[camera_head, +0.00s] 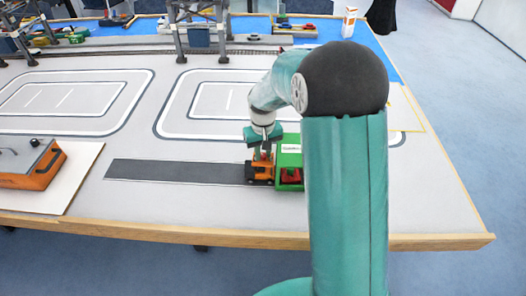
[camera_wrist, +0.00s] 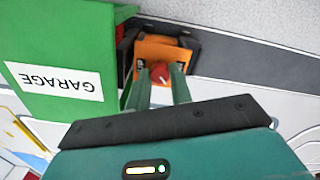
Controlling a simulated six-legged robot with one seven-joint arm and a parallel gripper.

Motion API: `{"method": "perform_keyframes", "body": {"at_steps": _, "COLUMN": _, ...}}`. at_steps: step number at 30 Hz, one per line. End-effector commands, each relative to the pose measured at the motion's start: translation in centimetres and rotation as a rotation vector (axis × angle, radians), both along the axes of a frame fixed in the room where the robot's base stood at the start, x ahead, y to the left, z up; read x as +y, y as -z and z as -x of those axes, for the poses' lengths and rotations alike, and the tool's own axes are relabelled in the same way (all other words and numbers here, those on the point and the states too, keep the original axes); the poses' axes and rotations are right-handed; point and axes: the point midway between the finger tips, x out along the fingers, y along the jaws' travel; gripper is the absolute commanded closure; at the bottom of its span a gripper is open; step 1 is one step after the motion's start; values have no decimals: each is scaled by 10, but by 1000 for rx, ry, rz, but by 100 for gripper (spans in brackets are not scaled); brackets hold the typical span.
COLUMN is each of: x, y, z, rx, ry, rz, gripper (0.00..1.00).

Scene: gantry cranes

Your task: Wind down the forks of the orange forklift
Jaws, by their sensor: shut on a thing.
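The orange forklift (camera_head: 260,172) stands on the table at the right end of a dark strip, beside the green garage. It also shows in the wrist view (camera_wrist: 150,48), with a red knob (camera_wrist: 160,73) on top. My gripper (camera_head: 262,150) is above the forklift. In the wrist view my gripper (camera_wrist: 164,82) has its two fingers on either side of the red knob, shut on it. The forks are hidden in both views, so their height cannot be told.
The green garage (camera_wrist: 60,45) stands close against the forklift, with a red thing (camera_head: 291,174) in its opening. The dark strip (camera_head: 175,171) to the left is clear. An orange and grey box (camera_head: 30,165) lies on a board at far left. Gantry cranes (camera_head: 196,30) stand behind.

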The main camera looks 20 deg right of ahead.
Motion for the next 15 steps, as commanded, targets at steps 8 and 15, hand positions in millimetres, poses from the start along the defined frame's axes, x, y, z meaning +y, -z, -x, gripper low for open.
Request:
{"method": "perform_keyframes", "body": {"at_steps": 8, "x": 0, "y": 0, "z": 0, "rx": -1, "ry": 0, "rz": 0, "gripper": 56}}
{"method": "perform_keyframes", "body": {"at_steps": 15, "x": 0, "y": -1, "z": 0, "rx": -1, "ry": 0, "rz": 0, "gripper": 56}}
